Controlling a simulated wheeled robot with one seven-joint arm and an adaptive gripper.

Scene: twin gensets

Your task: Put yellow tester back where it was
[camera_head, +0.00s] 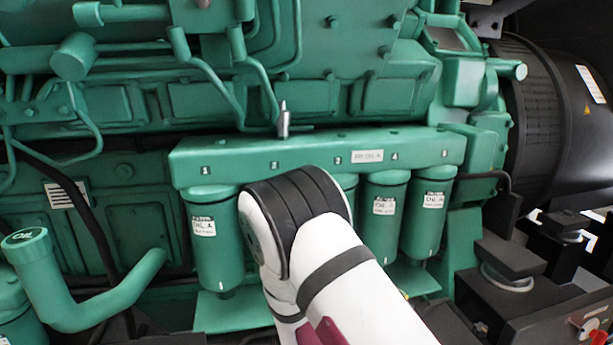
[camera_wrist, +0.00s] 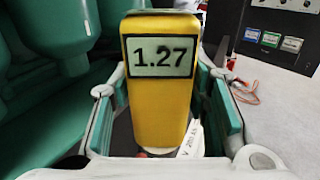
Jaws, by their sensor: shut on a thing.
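The yellow tester (camera_wrist: 160,95) is a yellow block with a grey display that reads 1.27. It fills the middle of the wrist view, upright in that picture. My gripper (camera_wrist: 170,98) is shut on it, with a finger pad on each side. A white tag (camera_wrist: 190,142) with partly readable writing shows at its lower right. In the head view my arm blocks the middle, and neither the gripper nor the tester shows.
Green filters (camera_head: 212,235) hang in a row under a numbered green rail (camera_head: 320,153). A green oil filler pipe (camera_head: 80,300) stands at left. In the wrist view, a dark panel (camera_wrist: 275,30) with small labels and an orange cable (camera_wrist: 243,90) lie at right, beside a bare grey surface (camera_wrist: 280,115).

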